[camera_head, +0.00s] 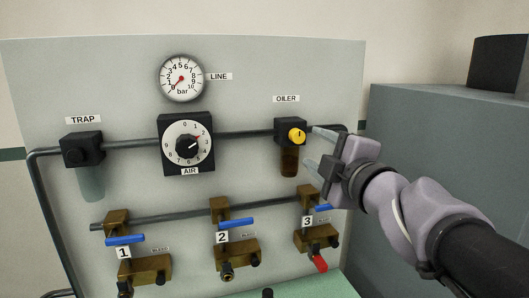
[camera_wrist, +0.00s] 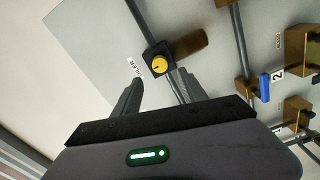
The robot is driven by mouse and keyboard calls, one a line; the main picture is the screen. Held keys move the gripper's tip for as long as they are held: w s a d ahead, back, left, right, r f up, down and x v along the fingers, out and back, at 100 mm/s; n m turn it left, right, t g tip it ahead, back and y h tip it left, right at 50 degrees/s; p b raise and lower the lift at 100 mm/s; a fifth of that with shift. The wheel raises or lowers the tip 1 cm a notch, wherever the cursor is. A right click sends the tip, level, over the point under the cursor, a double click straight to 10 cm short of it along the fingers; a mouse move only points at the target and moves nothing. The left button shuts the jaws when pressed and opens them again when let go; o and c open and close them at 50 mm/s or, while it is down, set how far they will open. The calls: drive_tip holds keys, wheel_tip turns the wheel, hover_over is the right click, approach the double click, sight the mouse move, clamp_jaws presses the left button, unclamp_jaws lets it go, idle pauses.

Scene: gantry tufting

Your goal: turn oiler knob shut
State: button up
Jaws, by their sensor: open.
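The oiler is a black block with a yellow round knob (camera_head: 297,135) on its front and a brown bowl (camera_head: 289,162) hanging below. A white OILER label (camera_head: 286,99) is above it. The knob also shows in the wrist view (camera_wrist: 159,64), just beyond and between the fingers. My gripper (camera_head: 319,147) is open, to the right of the knob in the head view. Its two fingers point toward the knob and appear apart from it. My gripper also shows in the wrist view (camera_wrist: 157,88), empty.
An AIR dial (camera_head: 187,145), a line gauge (camera_head: 181,78) and a TRAP unit (camera_head: 82,149) are on the panel. A grey cabinet (camera_head: 430,130) stands at right.

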drive_tip(key=s+d+p, duration=0.2)
drive_tip(key=s, duration=0.8)
drive_tip(key=shift+p, duration=0.35)
drive_tip(key=s+d+f+m+g+h+b, duration=0.1)
drive_tip(key=s+d+f+m+g+h, duration=0.2)
drive_tip(key=f+m, duration=0.4)
drive_tip(key=s+d+f+m+g+h+b, duration=0.1)
drive_tip(key=d+f+m+g+h, duration=0.25)
drive_tip(key=m, duration=0.55)
drive_tip(key=s+a+f+m+g+y, duration=0.5)
drive_tip(key=s+a+f, duration=0.6)
drive_tip(key=a+f, duration=0.2)
drive_tip(key=shift+s+a+f+m, duration=0.15)
drive_tip(key=shift+a+f+m, duration=0.25)
drive_tip(key=shift+f, duration=0.3)
